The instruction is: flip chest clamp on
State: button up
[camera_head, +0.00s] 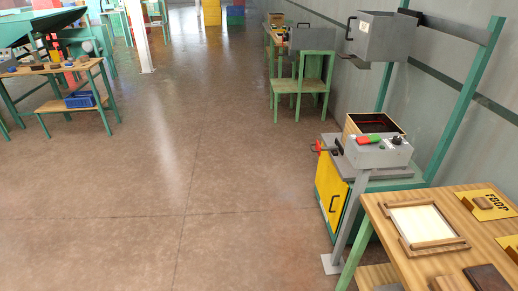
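My gripper is not in view. At the right stands a green-framed station with a yellow-fronted cabinet (329,188) that has a dark handle. A grey control box (384,154) on a post stands in front of it, with a red and green piece (370,139) and dark knobs on top. An open wooden box (354,128) sits behind the control box. A small red-ended part (319,148) sticks out at the left edge of the station top. I cannot tell which part is the chest clamp, nor its state.
A grey box with a black handle (386,38) hangs on the green frame above. A wooden table (395,250) with a framed white panel (422,222) fills the lower right. Another bench (50,75) stands far left. The brown floor (190,170) between is clear.

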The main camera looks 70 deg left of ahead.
aim_at(319, 149)
jog(key=j+u, duration=0.1)
jog(key=u, duration=1.8)
jog(key=i+j+u, duration=0.1)
jog(key=i+j, duration=0.15)
jog(key=i, duration=0.55)
jog(key=i+j, duration=0.25)
jog(key=i, duration=0.55)
jog(key=i+j+u, duration=0.15)
jog(key=i, duration=0.65)
jog(key=i+j, duration=0.15)
jog(key=i, duration=0.65)
jog(key=j+u, duration=0.05)
